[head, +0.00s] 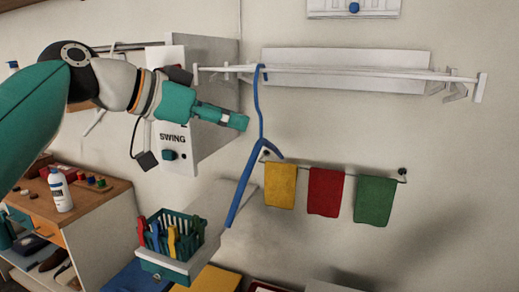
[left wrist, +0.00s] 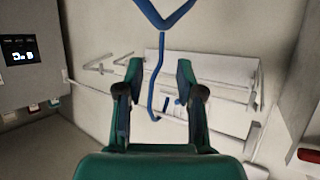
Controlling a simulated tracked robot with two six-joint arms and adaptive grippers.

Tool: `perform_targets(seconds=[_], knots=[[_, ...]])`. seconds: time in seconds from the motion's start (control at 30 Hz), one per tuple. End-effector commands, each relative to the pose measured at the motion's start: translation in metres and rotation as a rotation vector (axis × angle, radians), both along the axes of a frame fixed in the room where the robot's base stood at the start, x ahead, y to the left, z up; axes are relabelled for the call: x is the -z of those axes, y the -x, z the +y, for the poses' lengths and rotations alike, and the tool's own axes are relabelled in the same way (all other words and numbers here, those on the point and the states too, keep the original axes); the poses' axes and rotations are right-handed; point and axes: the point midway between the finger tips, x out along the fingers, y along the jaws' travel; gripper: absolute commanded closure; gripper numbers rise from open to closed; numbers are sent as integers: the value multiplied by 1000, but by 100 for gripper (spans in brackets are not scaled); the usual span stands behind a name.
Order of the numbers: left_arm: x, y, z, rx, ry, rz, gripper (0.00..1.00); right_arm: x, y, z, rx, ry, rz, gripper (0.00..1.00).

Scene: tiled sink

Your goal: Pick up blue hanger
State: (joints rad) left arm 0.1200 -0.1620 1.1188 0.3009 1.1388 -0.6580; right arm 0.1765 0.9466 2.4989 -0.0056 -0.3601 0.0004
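The blue hanger (head: 241,187) hangs by its hook from the white wall rail, its body tilted down to the left in the head view. My left gripper (head: 244,121) points right toward the hanger's stem, with a small gap in the picture. In the left wrist view the gripper (left wrist: 159,68) is open, with its two fingers spread. The hanger's thin stem (left wrist: 161,50) shows between the fingers, apart from both, and its body is cut off by the top edge. The distance in depth is unclear. My right gripper is in neither view.
The white rail (head: 350,73) runs along the wall. A white SWING box (head: 172,138) is close below my left arm. Yellow, red and green cloths (head: 326,192) hang below the rail. A green basket (head: 171,232) with colored items and a wooden cabinet (head: 75,209) are lower left.

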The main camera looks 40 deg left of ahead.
Motion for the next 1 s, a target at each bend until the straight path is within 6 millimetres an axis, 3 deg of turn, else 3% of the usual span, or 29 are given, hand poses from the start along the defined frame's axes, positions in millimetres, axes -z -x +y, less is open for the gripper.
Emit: perform_targets(seconds=[0.7, 0.97, 1.0], knots=[[31, -66, -23, 2, 0, 0, 63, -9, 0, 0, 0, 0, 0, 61], [32, -68, -23, 2, 0, -1, 63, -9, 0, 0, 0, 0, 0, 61], [32, -68, -23, 2, 0, -1, 70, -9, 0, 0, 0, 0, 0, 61]])
